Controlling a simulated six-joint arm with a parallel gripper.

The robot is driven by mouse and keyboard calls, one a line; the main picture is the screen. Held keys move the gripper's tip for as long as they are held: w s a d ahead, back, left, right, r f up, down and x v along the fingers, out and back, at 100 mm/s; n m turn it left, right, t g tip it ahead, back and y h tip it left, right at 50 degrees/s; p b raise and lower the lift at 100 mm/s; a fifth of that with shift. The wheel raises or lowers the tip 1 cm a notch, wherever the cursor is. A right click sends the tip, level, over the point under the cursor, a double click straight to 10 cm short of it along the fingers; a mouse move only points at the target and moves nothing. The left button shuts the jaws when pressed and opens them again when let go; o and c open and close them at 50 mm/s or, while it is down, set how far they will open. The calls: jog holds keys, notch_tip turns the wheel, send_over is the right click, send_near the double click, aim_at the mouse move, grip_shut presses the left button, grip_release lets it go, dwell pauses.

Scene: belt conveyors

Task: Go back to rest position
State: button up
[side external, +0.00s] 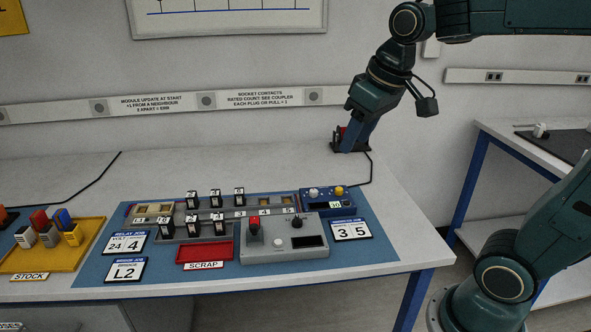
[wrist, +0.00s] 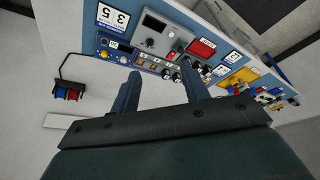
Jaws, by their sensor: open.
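My gripper (side external: 350,148) is at the right back of the bench in the side view, its blue fingers pointing down. In the wrist view my gripper (wrist: 161,76) shows two blue fingers spread apart with nothing between them. A small black holder with red and blue parts (wrist: 68,92) is left of the fingers in the wrist view, apart from them. In the side view the fingers partly hide this holder (side external: 338,141), and its cable runs along the bench.
The blue mat (side external: 90,267) carries black relay modules, a grey control box (side external: 282,256), a red scrap tray (side external: 207,252) and number cards. A yellow stock tray (side external: 65,258) is at left. The back of the white bench is mostly clear. Another table (side external: 540,145) stands at right.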

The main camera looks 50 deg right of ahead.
jog(key=s+a+f+t, duration=0.1)
jog(key=s+a+f, duration=0.2)
jog(key=s, duration=0.8)
jog(key=shift+a+f+n+t, duration=0.15)
jog(key=shift+f+n+t, duration=0.15)
jog(key=shift+f, duration=0.25)
jog(key=shift+w, duration=0.1)
